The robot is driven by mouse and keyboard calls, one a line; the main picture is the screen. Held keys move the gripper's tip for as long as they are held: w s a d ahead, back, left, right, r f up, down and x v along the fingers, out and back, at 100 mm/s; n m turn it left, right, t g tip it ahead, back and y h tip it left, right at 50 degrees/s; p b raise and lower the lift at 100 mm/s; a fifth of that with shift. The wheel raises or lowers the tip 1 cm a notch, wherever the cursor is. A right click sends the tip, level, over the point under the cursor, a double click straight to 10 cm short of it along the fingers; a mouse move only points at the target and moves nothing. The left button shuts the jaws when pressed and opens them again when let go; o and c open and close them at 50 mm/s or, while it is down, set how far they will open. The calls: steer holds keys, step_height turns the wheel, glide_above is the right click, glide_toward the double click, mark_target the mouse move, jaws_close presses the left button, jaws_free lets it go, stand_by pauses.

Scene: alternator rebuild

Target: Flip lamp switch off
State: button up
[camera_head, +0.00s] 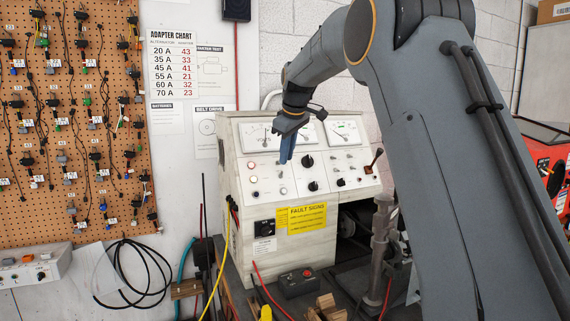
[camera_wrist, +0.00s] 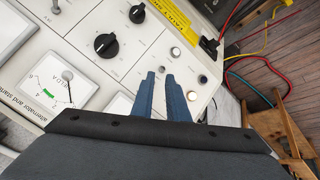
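The light grey test bench (camera_head: 240,215) has a sloped control panel (camera_head: 325,165) with lamps, knobs and small switches. My gripper (camera_head: 284,160) points down at the panel's upper left part, near a small switch (camera_head: 280,173). In the wrist view, its two blue fingers (camera_wrist: 160,75) stand slightly apart with nothing visible held between them. A small silver switch (camera_wrist: 161,69) shows at the fingertips; contact and its lever position cannot be told. Beside it are a pale glowing lamp (camera_wrist: 175,52), another pale lamp (camera_wrist: 192,96) and a dark one (camera_wrist: 203,79).
Black knobs (camera_head: 307,161) and analog meters (camera_head: 344,132) sit close by on the panel. A lever (camera_head: 376,158) rises at its right. A yellow fault sign (camera_head: 306,218) is on the bench front. Cables hang left of the bench, before a pegboard (camera_head: 75,110).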

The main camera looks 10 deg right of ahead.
mark_target(281, 173)
steer(key=x, duration=0.1)
steer(key=p+x, duration=0.1)
steer(key=x, duration=0.2)
steer(key=shift+a, duration=0.35)
steer(key=shift+p+x, duration=0.4)
steer(key=shift+x, duration=0.45)
steer(key=shift+c, duration=0.4)
steer(key=shift+d, duration=0.1)
jaws_close()
steer(key=shift+d, duration=0.1)
